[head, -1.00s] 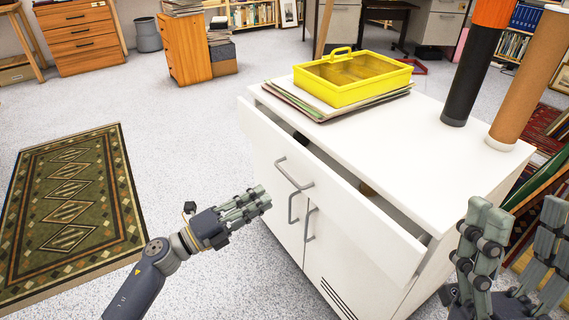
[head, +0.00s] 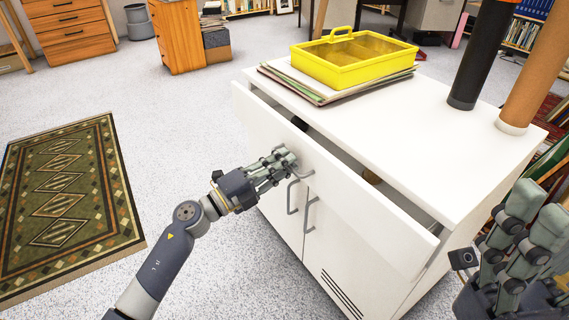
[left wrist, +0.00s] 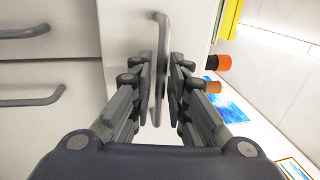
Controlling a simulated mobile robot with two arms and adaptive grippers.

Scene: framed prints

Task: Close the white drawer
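The white drawer (head: 335,190) is at the top of a white cabinet (head: 430,140) in the head view. It stands partly pulled out, with a dark gap between its front and the cabinet top. My left gripper (head: 284,160) is at the drawer front, by its grey handle (head: 304,163). In the left wrist view, the left gripper's fingers (left wrist: 162,62) lie on both sides of the handle (left wrist: 160,40), narrowly apart; contact cannot be told. My right gripper (head: 530,210) is at the lower right, its fingers apart and empty, near the cabinet's right end.
A yellow box (head: 352,62) rests on folders (head: 320,95) on the cabinet top. A black tube (head: 483,60) and a brown tube (head: 540,75) stand at the top's right. Lower doors with handles (head: 311,214) are below the drawer. A green rug (head: 65,195) lies left on open floor.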

